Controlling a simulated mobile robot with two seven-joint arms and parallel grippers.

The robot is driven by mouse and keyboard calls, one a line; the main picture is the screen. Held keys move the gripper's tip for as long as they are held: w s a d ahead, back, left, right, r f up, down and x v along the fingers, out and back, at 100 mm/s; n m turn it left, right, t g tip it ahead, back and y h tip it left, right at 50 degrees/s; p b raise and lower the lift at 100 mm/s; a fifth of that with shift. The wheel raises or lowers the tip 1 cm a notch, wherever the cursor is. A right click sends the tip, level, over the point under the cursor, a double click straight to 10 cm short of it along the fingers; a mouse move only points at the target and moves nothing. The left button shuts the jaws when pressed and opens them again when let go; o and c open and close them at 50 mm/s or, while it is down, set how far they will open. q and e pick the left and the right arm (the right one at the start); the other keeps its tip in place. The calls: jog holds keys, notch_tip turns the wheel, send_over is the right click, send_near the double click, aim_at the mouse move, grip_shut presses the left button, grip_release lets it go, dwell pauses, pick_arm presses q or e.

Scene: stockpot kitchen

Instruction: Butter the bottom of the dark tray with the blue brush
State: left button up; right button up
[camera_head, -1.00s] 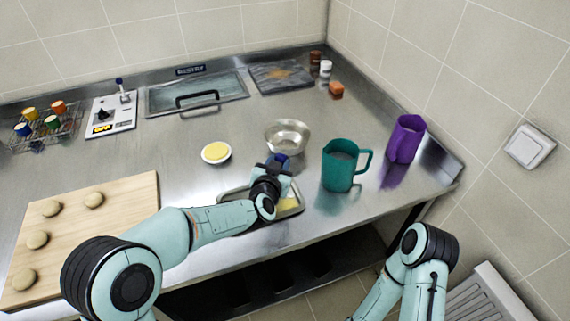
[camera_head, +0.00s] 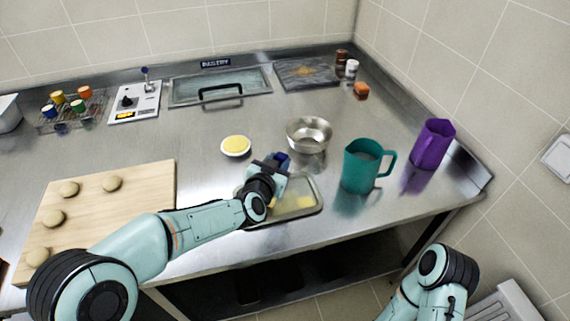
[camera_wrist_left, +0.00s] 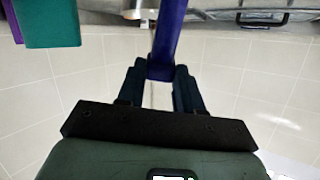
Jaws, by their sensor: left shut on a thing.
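The tray (camera_head: 318,207), a shallow grey metal pan, lies near the counter's front edge in the head view, with yellow butter patches (camera_head: 304,202) on its bottom. My left gripper (camera_head: 276,167) is over the tray's left part and hides some of it. It is shut on the blue brush (camera_wrist_left: 169,38), whose handle stands between the fingers (camera_wrist_left: 160,72) in the left wrist view. A white bowl of yellow butter (camera_head: 236,146) stands behind the tray. My right gripper is out of view.
A steel bowl (camera_head: 309,136) stands behind the tray. A teal jug (camera_head: 360,168) is close on its right, with a purple jug (camera_head: 433,145) beyond. A wooden board (camera_head: 140,187) with dough balls lies left.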

pick_arm(q)
jog(key=shift+s+a, duration=0.3)
jog(key=shift+a, duration=0.45)
jog(key=shift+s+a+b, duration=0.95)
jog(key=shift+a+b, duration=1.8)
jog(key=shift+a, duration=0.45)
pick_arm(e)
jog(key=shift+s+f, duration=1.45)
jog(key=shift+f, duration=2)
pick_arm(q)
jog(key=shift+w+d+r+p, duration=0.15)
jog(key=shift+w+d+p, duration=0.6)
jog(key=shift+p, duration=0.2)
jog(key=shift+w+d+r+p, duration=0.1)
jog(key=shift+w+d+p, duration=0.6)
jog(key=shift+p, duration=0.25)
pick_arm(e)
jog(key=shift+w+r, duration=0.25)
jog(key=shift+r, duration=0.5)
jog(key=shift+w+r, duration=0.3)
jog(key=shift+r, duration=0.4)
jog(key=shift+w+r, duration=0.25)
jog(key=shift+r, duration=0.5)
